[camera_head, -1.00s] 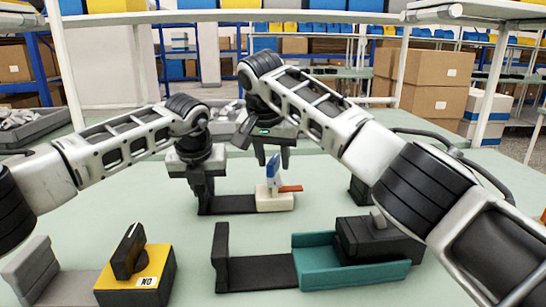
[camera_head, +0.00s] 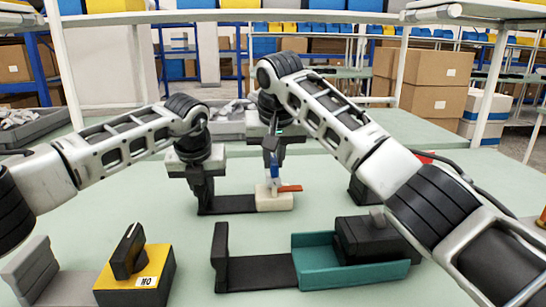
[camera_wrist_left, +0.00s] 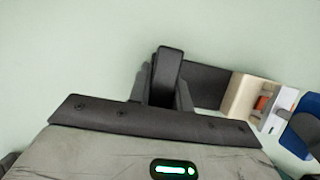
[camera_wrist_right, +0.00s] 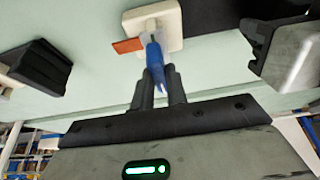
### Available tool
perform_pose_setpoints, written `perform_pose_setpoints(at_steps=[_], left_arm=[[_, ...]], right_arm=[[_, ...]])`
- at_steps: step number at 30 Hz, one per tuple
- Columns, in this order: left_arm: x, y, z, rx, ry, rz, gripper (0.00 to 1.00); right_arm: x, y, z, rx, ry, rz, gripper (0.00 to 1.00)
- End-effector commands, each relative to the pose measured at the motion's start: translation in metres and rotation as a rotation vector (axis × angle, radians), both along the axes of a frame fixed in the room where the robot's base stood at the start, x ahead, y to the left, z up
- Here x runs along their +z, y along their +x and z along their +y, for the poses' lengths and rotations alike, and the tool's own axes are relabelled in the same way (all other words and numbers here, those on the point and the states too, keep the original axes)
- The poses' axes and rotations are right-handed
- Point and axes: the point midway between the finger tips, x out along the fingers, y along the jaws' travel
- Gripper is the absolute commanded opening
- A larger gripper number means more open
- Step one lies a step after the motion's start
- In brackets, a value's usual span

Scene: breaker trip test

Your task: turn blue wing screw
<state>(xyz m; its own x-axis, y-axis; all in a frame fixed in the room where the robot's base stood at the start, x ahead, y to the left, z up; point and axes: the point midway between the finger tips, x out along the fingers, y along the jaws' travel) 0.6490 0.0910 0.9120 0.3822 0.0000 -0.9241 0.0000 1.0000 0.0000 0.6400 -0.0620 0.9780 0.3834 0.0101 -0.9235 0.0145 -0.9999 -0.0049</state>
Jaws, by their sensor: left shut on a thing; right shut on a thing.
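The blue wing screw (camera_head: 273,163) stands on a white piece above a cream block (camera_head: 275,203), with an orange lever (camera_head: 290,188) sticking out at the side. The block sits at the right end of a dark base (camera_head: 235,204). My right gripper (camera_head: 271,150) points down and is shut on the blue wing; in the right wrist view the blue wing (camera_wrist_right: 155,62) is between its fingertips. My left gripper (camera_head: 204,200) is shut on the dark upright (camera_wrist_left: 167,75) at the left end of the base. That upright is mostly hidden by the fingers in the head view.
A yellow block with a black handle (camera_head: 137,272) stands front left. A teal tray (camera_head: 325,278) holding a black block (camera_head: 378,238), joined to a dark bracket (camera_head: 221,258), stands front right. A grey bin (camera_head: 45,125) is at the back left.

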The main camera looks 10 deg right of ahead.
Motion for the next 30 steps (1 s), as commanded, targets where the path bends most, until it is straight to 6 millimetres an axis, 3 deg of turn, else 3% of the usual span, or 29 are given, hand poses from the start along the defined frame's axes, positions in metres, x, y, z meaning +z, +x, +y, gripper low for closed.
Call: perform_pose_setpoints(at_steps=[7, 8, 10, 20, 23, 30], left_arm=[[0.001, 0.0, 0.0, 0.0, -0.001, -0.002, 0.0], [0.001, 0.0, 0.0, 0.0, -0.001, -0.002, 0.0], [0.001, 0.0, 0.0, 0.0, -0.001, -0.002, 0.0], [0.001, 0.0, 0.0, 0.001, -0.001, -0.002, 0.0], [0.001, 0.0, 0.0, 0.001, -0.001, -0.002, 0.0], [0.001, 0.0, 0.0, 0.001, 0.0, -0.002, 0.0]], right_arm=[[0.001, 0.0, 0.0, 0.005, -0.001, 0.001, 0.0], [0.0, 0.0, 0.0, 0.005, -0.001, 0.001, 0.2], [0.001, 0.0, 0.0, 0.004, -0.001, 0.0, 0.36], [0.003, -0.001, 0.0, 0.002, -0.001, -0.001, 0.36], [0.013, -0.005, 0.0, 0.003, 0.0, -0.003, 0.36], [0.059, -0.024, 0.0, 0.002, 0.0, -0.004, 0.36]])
